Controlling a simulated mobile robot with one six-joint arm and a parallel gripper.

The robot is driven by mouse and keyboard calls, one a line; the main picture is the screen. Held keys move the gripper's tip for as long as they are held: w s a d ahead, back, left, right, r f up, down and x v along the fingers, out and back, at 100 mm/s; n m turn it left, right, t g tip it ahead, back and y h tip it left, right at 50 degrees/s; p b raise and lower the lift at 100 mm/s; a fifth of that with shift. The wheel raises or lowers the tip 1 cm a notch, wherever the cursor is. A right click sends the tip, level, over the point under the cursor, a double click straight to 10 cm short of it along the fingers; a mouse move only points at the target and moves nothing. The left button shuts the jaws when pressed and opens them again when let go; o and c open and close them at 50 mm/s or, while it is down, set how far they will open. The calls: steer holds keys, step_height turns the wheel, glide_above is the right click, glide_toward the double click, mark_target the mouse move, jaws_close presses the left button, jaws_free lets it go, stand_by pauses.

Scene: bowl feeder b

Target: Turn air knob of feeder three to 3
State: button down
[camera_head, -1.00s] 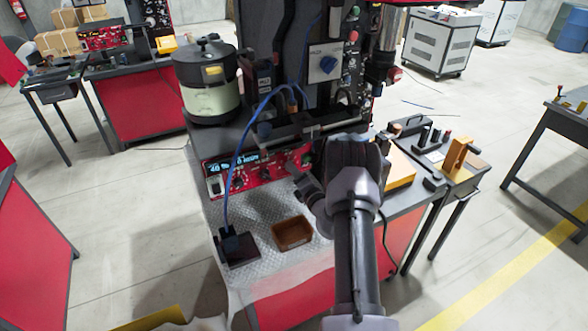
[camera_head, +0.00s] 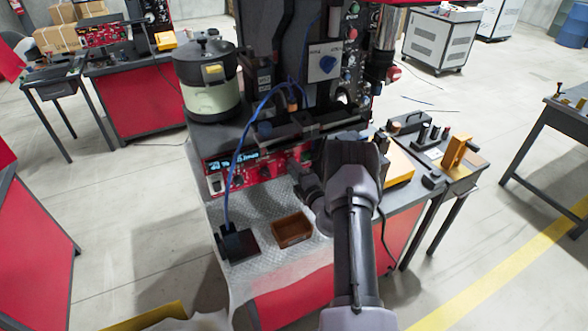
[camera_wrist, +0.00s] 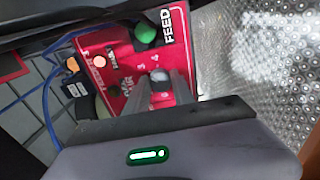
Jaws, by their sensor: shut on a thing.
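The red control panel (camera_head: 260,165) of the feeder is at the front of the machine, with a lit display and dark knobs. In the wrist view the panel (camera_wrist: 112,65) is close and tilted. My gripper (camera_wrist: 160,92) has its two fingers on either side of a small knob (camera_wrist: 160,76) and is shut on it. Printed numbers, including a 3 and a 4, surround this knob, and partly readable lettering beside it looks like AIR. The fingers hide part of the knob and scale, so its pointer setting cannot be told. In the head view my gripper (camera_head: 300,178) is at the panel's right part.
A green button (camera_wrist: 145,32) beside a FEED label is close to my fingers. Blue cables (camera_wrist: 40,95) run beside the panel. A brown tray (camera_head: 291,230) and a black box (camera_head: 238,245) are on the metal worktop (camera_head: 262,262). A round bowl feeder (camera_head: 208,80) stands behind.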

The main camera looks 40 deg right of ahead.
steer(key=c, duration=1.1)
jaws_free()
steer(key=p+v, duration=0.2)
steer(key=v, duration=1.5)
steer(key=shift+s+a, duration=0.2)
